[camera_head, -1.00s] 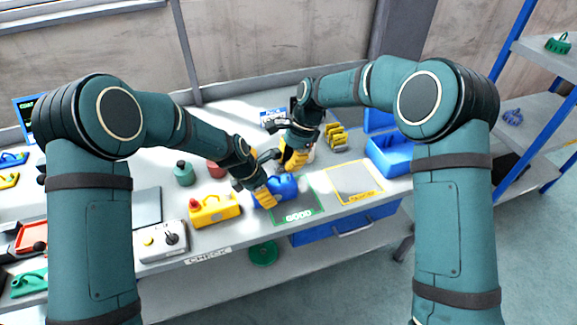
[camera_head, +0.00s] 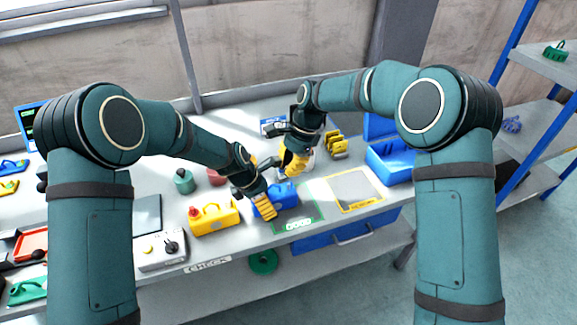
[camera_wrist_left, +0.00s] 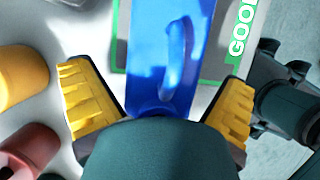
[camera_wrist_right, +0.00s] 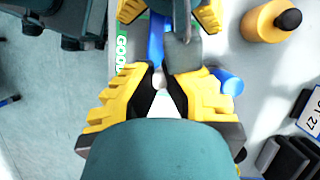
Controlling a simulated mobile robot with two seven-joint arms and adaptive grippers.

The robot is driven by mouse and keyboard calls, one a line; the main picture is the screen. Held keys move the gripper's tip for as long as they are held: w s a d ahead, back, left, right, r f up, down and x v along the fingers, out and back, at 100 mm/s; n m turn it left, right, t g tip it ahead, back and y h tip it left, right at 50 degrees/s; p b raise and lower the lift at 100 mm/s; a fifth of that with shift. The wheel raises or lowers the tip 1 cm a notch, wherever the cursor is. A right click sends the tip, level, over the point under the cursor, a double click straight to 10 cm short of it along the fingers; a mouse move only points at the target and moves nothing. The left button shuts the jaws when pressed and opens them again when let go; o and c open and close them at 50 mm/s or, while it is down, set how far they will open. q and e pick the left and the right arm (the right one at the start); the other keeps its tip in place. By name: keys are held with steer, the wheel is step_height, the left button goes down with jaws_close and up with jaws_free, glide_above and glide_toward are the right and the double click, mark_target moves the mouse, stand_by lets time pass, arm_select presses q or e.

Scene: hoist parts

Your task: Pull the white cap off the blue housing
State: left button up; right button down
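The blue housing (camera_head: 287,195), with a handle loop, lies on the bench at the green-edged GOOD mat (camera_head: 308,219). In the left wrist view the housing (camera_wrist_left: 150,55) lies between the splayed fingers of my left gripper (camera_wrist_left: 160,95). That gripper (camera_head: 262,190) is open around it, with a gap showing at the left finger. My right gripper (camera_head: 294,165) is above and behind the housing. In the right wrist view its fingers (camera_wrist_right: 160,85) are closed together on a small white piece, seemingly the white cap (camera_wrist_right: 165,104). The cap is mostly hidden by the fingers.
A yellow housing (camera_head: 215,219) and a grey control box (camera_head: 160,250) stand left of the blue housing. A green pot (camera_head: 184,181) is behind them. A blue bin (camera_head: 390,160) stands at the right. The yellow-edged mat (camera_head: 355,188) is bare.

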arm_select(q)
steer(key=v, duration=1.2)
